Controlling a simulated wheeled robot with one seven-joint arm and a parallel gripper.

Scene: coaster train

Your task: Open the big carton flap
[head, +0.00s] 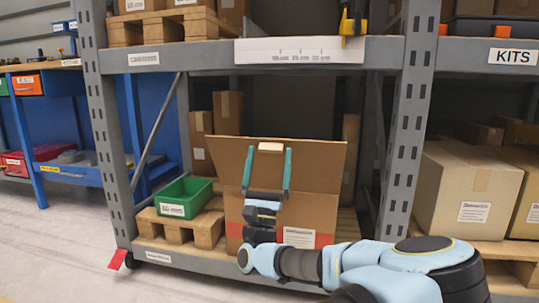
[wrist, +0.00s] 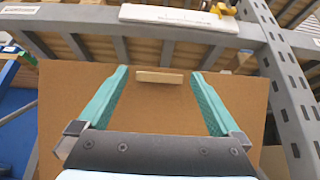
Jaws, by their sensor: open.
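The big carton (head: 234,215) is brown with a red band and a white label, and sits on the bottom shelf level. Its wide flap (head: 320,163) is raised above the body and looks wider at its top edge; I cannot tell its exact angle. A pale tab (head: 271,147) is near the flap's upper edge. My gripper (head: 269,150) is open, its teal fingers pointing up on either side of the tab. In the wrist view, the flap (wrist: 75,105) fills the middle, and the tab (wrist: 160,76) lies between the fingertips, with gaps on both sides.
A green bin (head: 186,198) stands on a wooden pallet (head: 180,228) left of the carton. Grey rack posts (head: 108,130) flank the bay, and a shelf beam (head: 200,57) crosses above the flap. Another carton (head: 470,185) stands right.

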